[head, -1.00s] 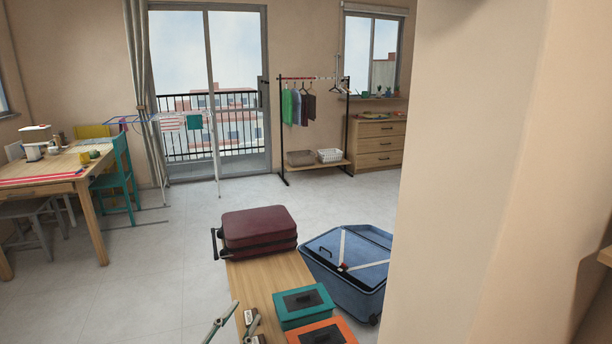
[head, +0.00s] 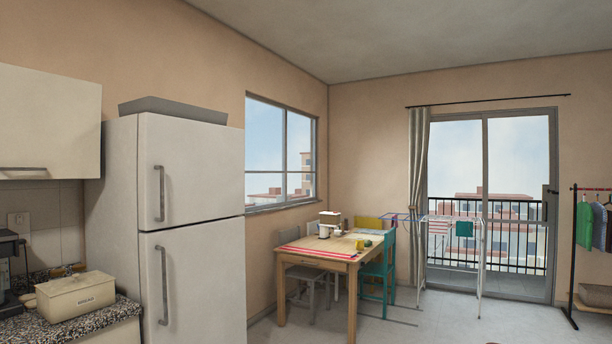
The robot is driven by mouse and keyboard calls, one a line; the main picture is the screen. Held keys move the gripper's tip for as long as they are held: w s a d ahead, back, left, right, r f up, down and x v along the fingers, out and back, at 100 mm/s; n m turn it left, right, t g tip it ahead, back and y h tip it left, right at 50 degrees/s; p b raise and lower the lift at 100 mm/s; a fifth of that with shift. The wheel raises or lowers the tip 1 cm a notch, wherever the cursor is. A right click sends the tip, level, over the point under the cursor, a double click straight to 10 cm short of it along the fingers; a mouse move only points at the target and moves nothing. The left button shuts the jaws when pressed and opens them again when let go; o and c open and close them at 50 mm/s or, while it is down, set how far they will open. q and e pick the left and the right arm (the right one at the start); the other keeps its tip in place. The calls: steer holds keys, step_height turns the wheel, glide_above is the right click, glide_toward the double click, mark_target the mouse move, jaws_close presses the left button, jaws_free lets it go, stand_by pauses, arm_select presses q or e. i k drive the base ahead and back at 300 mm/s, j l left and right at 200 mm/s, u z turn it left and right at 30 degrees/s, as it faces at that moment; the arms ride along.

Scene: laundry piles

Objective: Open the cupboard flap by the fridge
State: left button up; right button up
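The cupboard flap (head: 48,122) is a cream wall-cupboard front at the upper left, left of the fridge. It looks closed, with a silver bar handle (head: 24,169) along its lower edge. The left part of the cupboard is cut off by the picture edge. The white fridge (head: 190,180) stands to its right, with two doors, both closed, and a vertical handle on each. Neither of my grippers is in the head view.
A speckled counter (head: 75,319) below the cupboard holds a cream bread box (head: 76,296) and a dark appliance (head: 9,262). A table (head: 318,250) with chairs stands beyond the fridge. A drying rack (head: 455,240) is by the balcony door. Floor shows at the lower right.

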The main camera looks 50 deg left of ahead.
mark_target(51, 124)
steer(key=u, duration=3.1)
steer(key=i+l+z, duration=0.15)
steer(key=i+l, duration=0.35)
steer(key=i, duration=0.15)
